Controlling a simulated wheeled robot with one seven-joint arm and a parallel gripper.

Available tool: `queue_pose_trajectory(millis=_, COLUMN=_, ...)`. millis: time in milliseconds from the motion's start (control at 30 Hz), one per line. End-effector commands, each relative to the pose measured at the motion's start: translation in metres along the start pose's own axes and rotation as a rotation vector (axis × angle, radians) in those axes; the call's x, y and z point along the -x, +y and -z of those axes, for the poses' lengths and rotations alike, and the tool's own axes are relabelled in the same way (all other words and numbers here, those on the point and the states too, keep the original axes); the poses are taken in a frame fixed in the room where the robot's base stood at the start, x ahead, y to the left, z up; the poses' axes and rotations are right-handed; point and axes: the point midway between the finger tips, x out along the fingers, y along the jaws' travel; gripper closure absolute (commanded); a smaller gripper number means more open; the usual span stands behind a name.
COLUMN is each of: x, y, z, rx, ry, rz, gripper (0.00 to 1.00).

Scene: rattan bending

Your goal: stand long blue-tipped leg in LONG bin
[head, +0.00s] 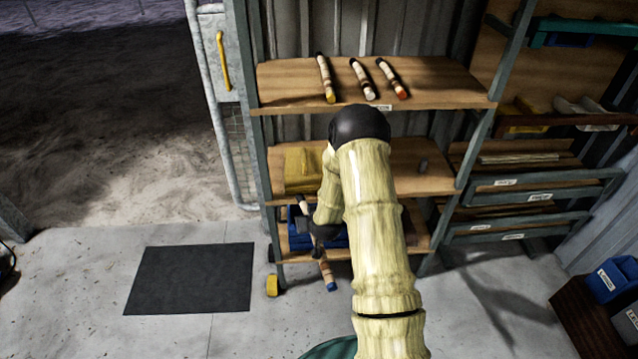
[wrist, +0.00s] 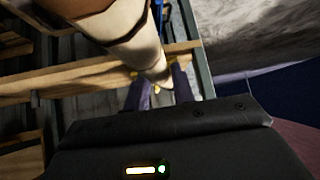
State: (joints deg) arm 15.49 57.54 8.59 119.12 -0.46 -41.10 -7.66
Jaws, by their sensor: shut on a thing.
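The blue-tipped leg (head: 326,272) is a pale, slim rod with dark bands. It is gripped by my gripper (head: 317,238) in front of the shelf rack, tilted, with its blue tip low and its other end up to the left. In the wrist view a large cream rod (wrist: 135,45) runs down to between the fingers of my gripper (wrist: 160,90). At the lower right stand a blue bin (head: 620,268) and a grey bin (head: 627,326) with small labels. I cannot read which one is LONG.
Three rods with yellow, white and red tips lie on the top shelf (head: 440,88). A yellow box (head: 300,168) is on the middle shelf, blue bins on the lower one. A dark mat (head: 190,278) lies left. Slatted racks (head: 530,190) stand right; the floor before them is clear.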

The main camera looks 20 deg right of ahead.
Motion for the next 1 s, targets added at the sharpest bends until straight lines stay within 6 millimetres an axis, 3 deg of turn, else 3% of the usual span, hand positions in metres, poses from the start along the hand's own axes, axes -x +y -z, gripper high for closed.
queue_pose_trajectory(millis=33, x=-0.005, y=-0.007, z=-0.025, rx=0.007, ry=-0.012, rz=0.007, gripper=1.0)
queue_pose_trajectory(millis=300, x=-0.008, y=-0.036, z=-0.132, rx=0.049, ry=-0.016, rz=0.029, gripper=1.0)
queue_pose_trajectory(millis=400, x=-0.002, y=-0.044, z=-0.167, rx=0.064, ry=-0.016, rz=0.035, gripper=1.0)
queue_pose_trajectory(millis=500, x=0.004, y=-0.049, z=-0.19, rx=0.076, ry=-0.013, rz=0.038, gripper=1.0)
queue_pose_trajectory(millis=633, x=0.009, y=-0.051, z=-0.202, rx=0.084, ry=-0.007, rz=0.04, gripper=1.0)
queue_pose_trajectory(millis=1000, x=0.008, y=-0.051, z=-0.201, rx=0.084, ry=-0.005, rz=0.039, gripper=1.0)
